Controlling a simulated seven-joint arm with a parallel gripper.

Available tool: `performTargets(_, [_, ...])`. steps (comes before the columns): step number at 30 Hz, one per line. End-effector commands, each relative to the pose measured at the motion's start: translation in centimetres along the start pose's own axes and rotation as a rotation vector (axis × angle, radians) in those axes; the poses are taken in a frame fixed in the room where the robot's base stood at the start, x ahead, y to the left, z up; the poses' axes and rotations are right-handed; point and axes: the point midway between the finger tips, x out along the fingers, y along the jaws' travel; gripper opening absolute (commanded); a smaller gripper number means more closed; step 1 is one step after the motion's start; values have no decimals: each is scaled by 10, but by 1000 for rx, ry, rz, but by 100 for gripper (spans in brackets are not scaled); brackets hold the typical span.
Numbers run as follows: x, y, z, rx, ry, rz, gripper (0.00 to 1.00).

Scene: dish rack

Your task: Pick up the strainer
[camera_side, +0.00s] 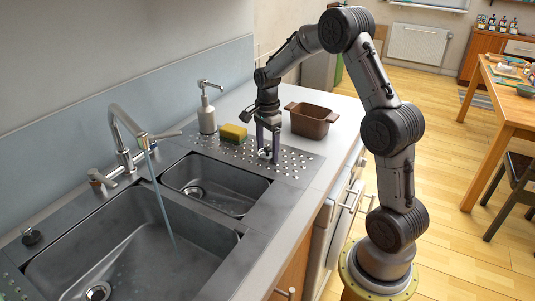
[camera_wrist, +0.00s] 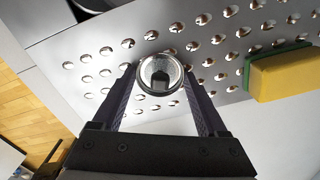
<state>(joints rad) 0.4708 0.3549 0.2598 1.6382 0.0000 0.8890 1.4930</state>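The strainer (camera_wrist: 160,72) is a small round metal piece with a dark knob in its middle. In the wrist view it sits between my two fingertips, over the perforated steel drainboard. In the side view the strainer (camera_side: 265,153) shows low between the fingers, at the drainboard by the small sink. My gripper (camera_side: 268,148) points down with its fingers apart, one on each side of the strainer. In the wrist view my gripper (camera_wrist: 160,75) looks open around it, with very narrow gaps at the sides. Firm contact cannot be made out.
A yellow and green sponge (camera_side: 233,133) lies close to the left of my gripper, and a soap dispenser (camera_side: 207,112) stands behind it. A brown tub (camera_side: 311,120) stands to the right. The small sink (camera_side: 215,185) opens in front. Water runs from the faucet (camera_side: 128,135).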

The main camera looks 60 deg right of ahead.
Motion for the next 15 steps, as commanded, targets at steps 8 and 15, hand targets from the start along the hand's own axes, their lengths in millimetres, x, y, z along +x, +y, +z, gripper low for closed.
performTargets(8, [0, 0, 0, 0, 0, -1, 11])
performTargets(15, [-3, 0, 0, 0, 0, -2, 10])
